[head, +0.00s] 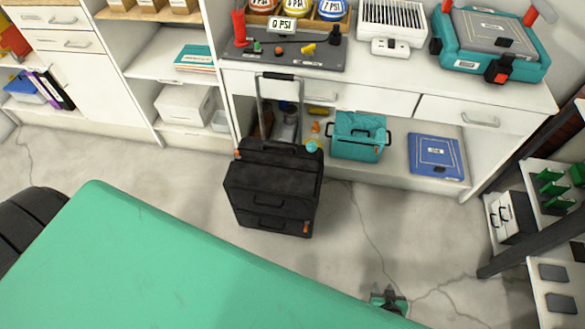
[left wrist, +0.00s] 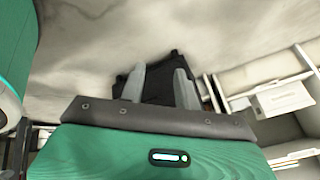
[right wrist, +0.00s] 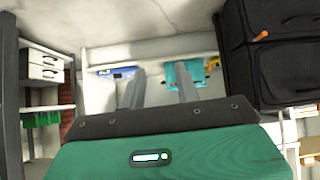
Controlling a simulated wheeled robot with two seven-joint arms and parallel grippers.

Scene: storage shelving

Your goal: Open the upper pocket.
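A black suitcase (head: 262,178) with a raised metal handle stands upright on the floor in the head view. Its front has an upper pocket (head: 268,200) and a lower pocket (head: 272,224), with small orange zipper pulls. Part of the suitcase (right wrist: 285,65) shows at the right of the right wrist view, and a dark part (left wrist: 158,92) lies beyond the left fingers. My right gripper (head: 388,300) is low at the bottom of the head view, apart from the suitcase. It is open and empty (right wrist: 160,68). My left gripper (left wrist: 159,72) is open and empty, hidden in the head view.
A white workbench (head: 375,97) stands behind the suitcase, with a teal bag (head: 358,138) and a blue case (head: 436,157) on its lower shelf. A dark-posted rack (head: 532,262) is at the right. Floor around the suitcase's front is clear.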

